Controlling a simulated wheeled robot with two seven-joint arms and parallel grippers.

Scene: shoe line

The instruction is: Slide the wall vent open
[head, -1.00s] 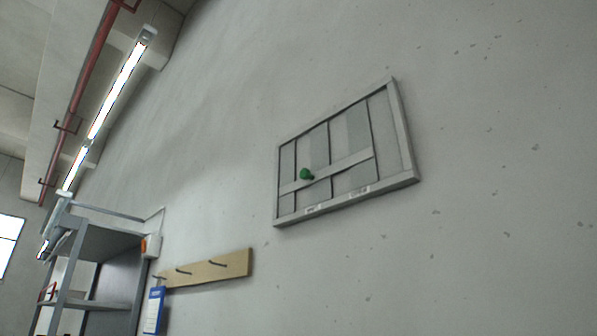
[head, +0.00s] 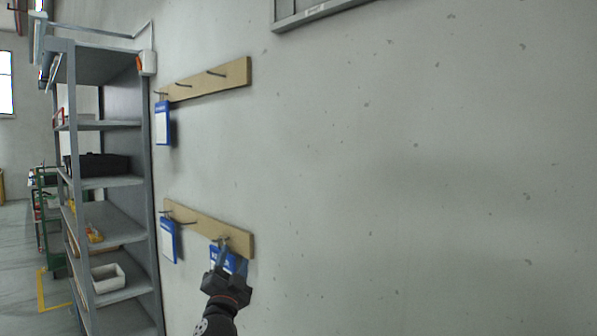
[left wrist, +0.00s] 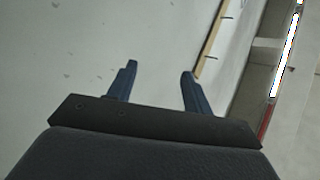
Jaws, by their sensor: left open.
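The wall vent (head: 318,13) is almost wholly cut off at the top of the head view; only a grey lower corner of its frame shows. Its panels and green knob are out of view there. My left gripper (head: 229,256) is low in the head view, far below the vent, in front of the lower hook rack. In the left wrist view my left gripper (left wrist: 158,72) is open, with two blue-grey fingers apart and nothing between them. The vent cannot be made out in the left wrist view. My right gripper does not show.
Two wooden hook racks are on the wall, an upper one (head: 232,76) and a lower one (head: 190,221). Blue-edged cards (head: 163,122) hang from them. A grey shelf unit (head: 148,200) stands at the left. The wall (head: 430,180) on the right is bare.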

